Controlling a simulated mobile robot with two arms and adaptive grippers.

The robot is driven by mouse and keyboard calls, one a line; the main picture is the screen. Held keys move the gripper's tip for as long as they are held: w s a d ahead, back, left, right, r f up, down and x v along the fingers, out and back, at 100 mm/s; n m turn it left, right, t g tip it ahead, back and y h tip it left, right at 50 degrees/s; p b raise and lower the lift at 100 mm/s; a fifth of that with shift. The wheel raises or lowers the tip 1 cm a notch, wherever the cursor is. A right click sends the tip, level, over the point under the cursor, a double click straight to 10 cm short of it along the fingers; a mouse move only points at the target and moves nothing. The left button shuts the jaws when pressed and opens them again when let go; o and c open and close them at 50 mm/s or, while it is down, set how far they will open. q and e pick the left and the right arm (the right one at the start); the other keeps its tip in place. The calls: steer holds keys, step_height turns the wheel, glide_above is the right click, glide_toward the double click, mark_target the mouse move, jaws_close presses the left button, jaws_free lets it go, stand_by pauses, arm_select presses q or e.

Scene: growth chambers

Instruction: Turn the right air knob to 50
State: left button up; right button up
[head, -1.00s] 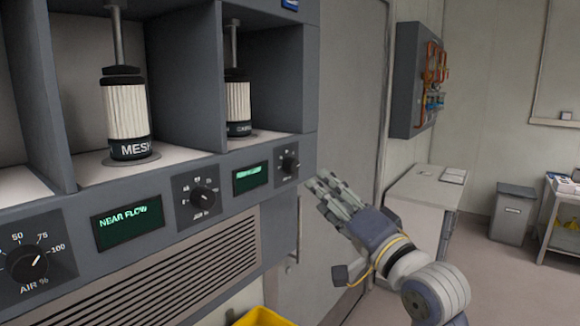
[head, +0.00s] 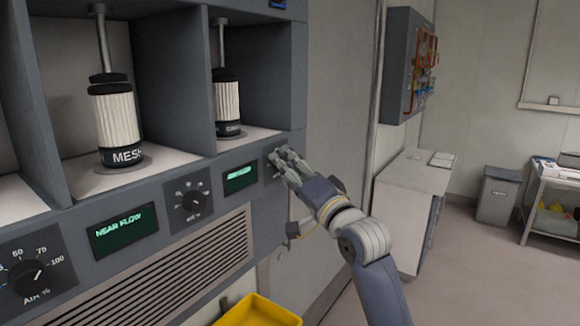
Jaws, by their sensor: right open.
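The right air knob's dial panel (head: 270,172) is at the right end of the chamber front, and my right gripper's fingers cover the knob itself. My right gripper (head: 282,160) is open, with its fingertips at that panel. I cannot tell whether they touch the knob. The middle air knob (head: 194,201) is black on a dark scale. The left air knob (head: 27,276), with its AIR % scale, is at the lower left. My left gripper is not in view.
A green display (head: 240,178) sits just left of the right dial, and another reads NEAR FLOW (head: 123,230). White mesh cylinders (head: 117,119) stand in the chambers above. A yellow bin (head: 257,312) is below. A cabinet (head: 411,207) stands to the right.

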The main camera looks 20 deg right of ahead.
steer(key=c, duration=1.1)
steer(key=shift+o, duration=0.2)
